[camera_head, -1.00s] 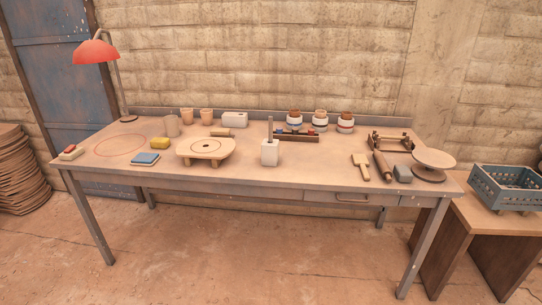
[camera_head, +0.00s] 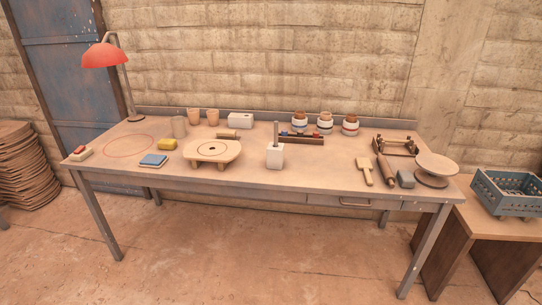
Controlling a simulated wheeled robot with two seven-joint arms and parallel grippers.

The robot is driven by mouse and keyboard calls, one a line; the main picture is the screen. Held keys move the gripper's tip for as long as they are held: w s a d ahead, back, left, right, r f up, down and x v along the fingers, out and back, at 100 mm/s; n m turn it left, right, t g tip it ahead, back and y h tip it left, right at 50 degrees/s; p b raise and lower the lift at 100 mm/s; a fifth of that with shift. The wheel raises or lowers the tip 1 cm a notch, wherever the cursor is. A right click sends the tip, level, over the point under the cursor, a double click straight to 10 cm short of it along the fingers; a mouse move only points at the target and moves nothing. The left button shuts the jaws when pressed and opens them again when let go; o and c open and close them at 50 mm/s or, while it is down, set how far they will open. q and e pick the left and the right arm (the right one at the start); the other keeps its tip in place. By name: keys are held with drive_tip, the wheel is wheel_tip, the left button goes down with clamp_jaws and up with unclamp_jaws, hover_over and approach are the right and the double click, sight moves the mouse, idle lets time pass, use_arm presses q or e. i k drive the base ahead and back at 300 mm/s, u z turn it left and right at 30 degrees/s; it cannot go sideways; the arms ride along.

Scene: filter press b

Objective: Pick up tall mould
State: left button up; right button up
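No thing in view is plainly marked as the tall mould, and I cannot tell which one it is. A white block with a tall grey upright piece (camera_head: 275,155) stands near the front middle of the table. Neither of my grippers is in view.
The long table (camera_head: 320,176) holds a round-topped low stand (camera_head: 213,151), a blue sponge-like block (camera_head: 153,160), several jars at the back, a rolling pin (camera_head: 385,169) and a turntable (camera_head: 437,164). A red lamp (camera_head: 104,56) rises at the left. A blue crate (camera_head: 507,193) is right.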

sight(276, 156)
drive_tip(key=u, duration=0.75)
drive_tip(key=i, duration=2.05)
drive_tip(key=z, duration=0.55)
